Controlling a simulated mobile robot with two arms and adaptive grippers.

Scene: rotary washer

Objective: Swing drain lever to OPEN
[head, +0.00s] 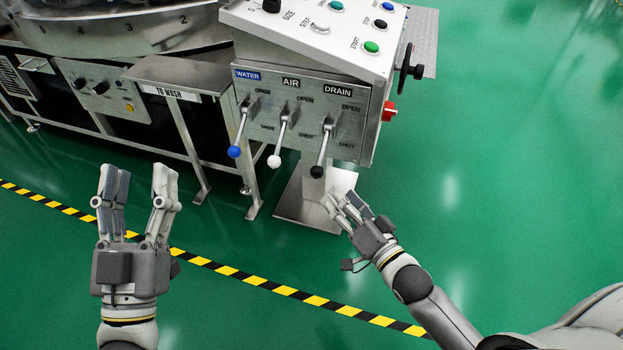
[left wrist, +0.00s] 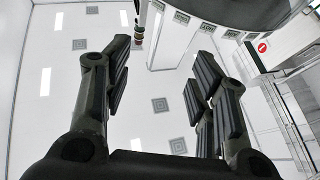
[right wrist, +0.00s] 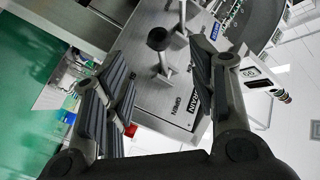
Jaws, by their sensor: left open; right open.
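The drain lever (head: 323,148) is the rightmost of three levers on the metal valve panel (head: 350,140), under the DRAIN label. Its black knob (head: 317,172) hangs down toward SHUT, away from the OPEN mark above. In the right wrist view the black knob (right wrist: 157,39) shows beyond my fingers, with the DRAIN label (right wrist: 193,103) beside its base. My right gripper (head: 347,205) is open and empty, just below and right of the knob, apart from it. My left gripper (head: 139,182) is open and empty, farther left over the floor.
The blue-knobbed water lever (head: 239,134) and white-knobbed air lever (head: 280,143) hang left of the drain lever. A red button (head: 389,111) and black handwheel (head: 410,70) project at the panel's right. The pedestal base (head: 300,205) stands below. Green floor is clear on the right.

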